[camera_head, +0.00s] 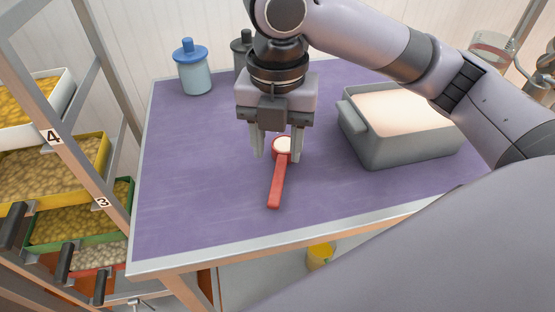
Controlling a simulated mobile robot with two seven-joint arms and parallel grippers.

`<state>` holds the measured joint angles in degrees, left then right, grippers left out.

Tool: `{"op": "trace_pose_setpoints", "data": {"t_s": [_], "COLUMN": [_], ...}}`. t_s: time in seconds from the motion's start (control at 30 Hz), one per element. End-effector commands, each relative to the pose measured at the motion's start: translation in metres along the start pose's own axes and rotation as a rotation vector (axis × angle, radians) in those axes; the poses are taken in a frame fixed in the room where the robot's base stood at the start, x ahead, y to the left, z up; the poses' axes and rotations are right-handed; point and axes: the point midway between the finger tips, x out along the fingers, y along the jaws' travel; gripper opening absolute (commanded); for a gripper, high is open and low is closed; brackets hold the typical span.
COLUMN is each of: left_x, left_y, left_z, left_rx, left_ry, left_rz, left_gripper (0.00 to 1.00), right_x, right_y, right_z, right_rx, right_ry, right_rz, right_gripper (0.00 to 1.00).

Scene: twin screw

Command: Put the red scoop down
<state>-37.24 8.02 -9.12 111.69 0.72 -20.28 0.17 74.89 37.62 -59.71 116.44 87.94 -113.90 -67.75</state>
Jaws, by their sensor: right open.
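The red scoop (277,183) lies on the purple table top (200,190), its handle toward the front edge. Its round bowl holds something pale (283,147). My right gripper (277,157) points down over the bowl end, with one finger on each side of the bowl. Its jaws are open, and a gap shows between the left finger and the scoop. The right finger is close to the bowl; I cannot tell whether it touches. My left gripper is not in view.
A grey tub (400,152) of pale powder stands right of the scoop. A blue-lidded jar (194,75) and a dark-lidded jar (241,45) stand at the back. A rack with filled bins (60,170) is at the left. The table's left part is clear.

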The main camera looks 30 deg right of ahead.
Motion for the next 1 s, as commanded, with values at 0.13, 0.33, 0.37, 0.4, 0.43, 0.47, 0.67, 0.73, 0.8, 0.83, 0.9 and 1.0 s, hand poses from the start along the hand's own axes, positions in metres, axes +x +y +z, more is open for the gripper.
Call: {"op": "trace_pose_setpoints", "data": {"t_s": [0.13, 0.33, 0.37, 0.4, 0.43, 0.47, 0.67, 0.73, 0.8, 0.83, 0.9, 1.0], "left_x": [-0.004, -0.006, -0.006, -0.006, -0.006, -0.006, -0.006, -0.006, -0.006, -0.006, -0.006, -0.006], "left_y": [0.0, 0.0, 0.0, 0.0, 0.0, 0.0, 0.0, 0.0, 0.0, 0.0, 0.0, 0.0], "left_z": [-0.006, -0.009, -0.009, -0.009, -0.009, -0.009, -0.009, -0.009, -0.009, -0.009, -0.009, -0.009], "left_rx": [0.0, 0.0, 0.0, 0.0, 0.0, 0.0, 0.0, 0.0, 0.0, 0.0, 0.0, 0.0], "left_ry": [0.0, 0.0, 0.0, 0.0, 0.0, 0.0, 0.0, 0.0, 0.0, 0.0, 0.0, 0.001], "left_rz": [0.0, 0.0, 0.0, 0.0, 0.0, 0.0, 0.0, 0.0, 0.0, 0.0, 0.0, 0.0], "left_gripper": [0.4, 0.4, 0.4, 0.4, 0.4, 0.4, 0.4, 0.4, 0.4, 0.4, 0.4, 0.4], "right_x": [-0.03, -0.046, -0.047, -0.047, -0.048, -0.048, -0.047, -0.047, -0.047, -0.047, -0.047, -0.047], "right_y": [0.0, 0.0, 0.0, 0.0, 0.0, 0.0, 0.0, 0.0, 0.0, 0.0, 0.0, 0.0], "right_z": [0.0, 0.0, 0.0, 0.0, 0.0, 0.0, 0.0, 0.0, 0.0, 0.0, 0.0, 0.0], "right_rx": [-0.001, 0.0, 0.0, 0.0, 0.0, 0.0, 0.0, 0.0, 0.0, 0.0, 0.0, 0.0], "right_ry": [-0.002, -0.001, -0.001, 0.0, 0.001, 0.001, 0.001, 0.001, 0.001, 0.001, 0.001, 0.001], "right_rz": [0.0, 0.0, -0.001, -0.001, -0.002, -0.002, -0.002, -0.001, -0.001, -0.001, -0.001, -0.001], "right_gripper": [0.46, 0.46, 0.46, 0.46, 0.46, 0.46, 0.46, 0.46, 0.46, 0.46, 0.46, 0.46]}}
